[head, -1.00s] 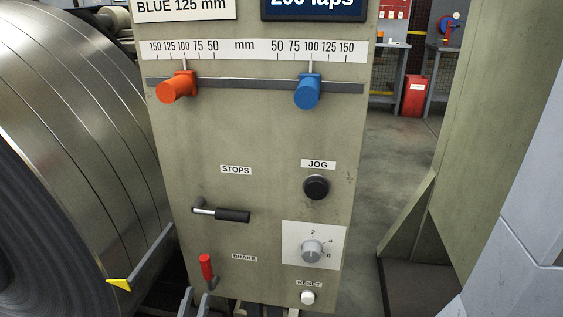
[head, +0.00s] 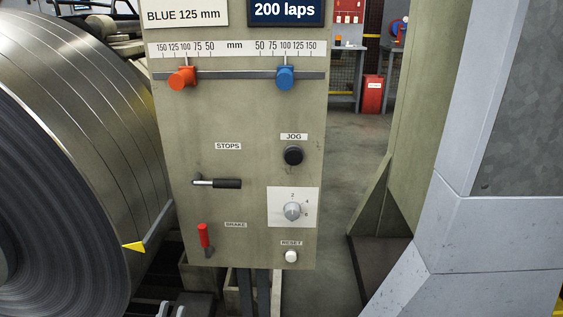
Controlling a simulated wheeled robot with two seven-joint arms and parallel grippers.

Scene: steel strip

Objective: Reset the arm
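My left gripper (head: 171,309) shows only by its fingertips at the bottom edge, below the control panel (head: 250,120). A narrow gap parts the fingertips, and I see nothing between them. They are apart from the panel's controls. The panel has a black STOPS lever (head: 227,183) lying level, a red BRAKE lever (head: 204,235) standing upright, a white RESET button (head: 291,257), a black JOG button (head: 293,155) and a grey dial (head: 292,211). A grey bar with a yellow tip (head: 133,247) lies beside the steel coil (head: 75,110). My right gripper is not in view.
The orange slider (head: 182,78) and blue slider (head: 285,78) both sit near 100 on the scale. Signs above read "BLUE 125 mm" and "200 laps". A green machine post (head: 405,140) stands at right. Open floor (head: 350,150) lies between it and the panel.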

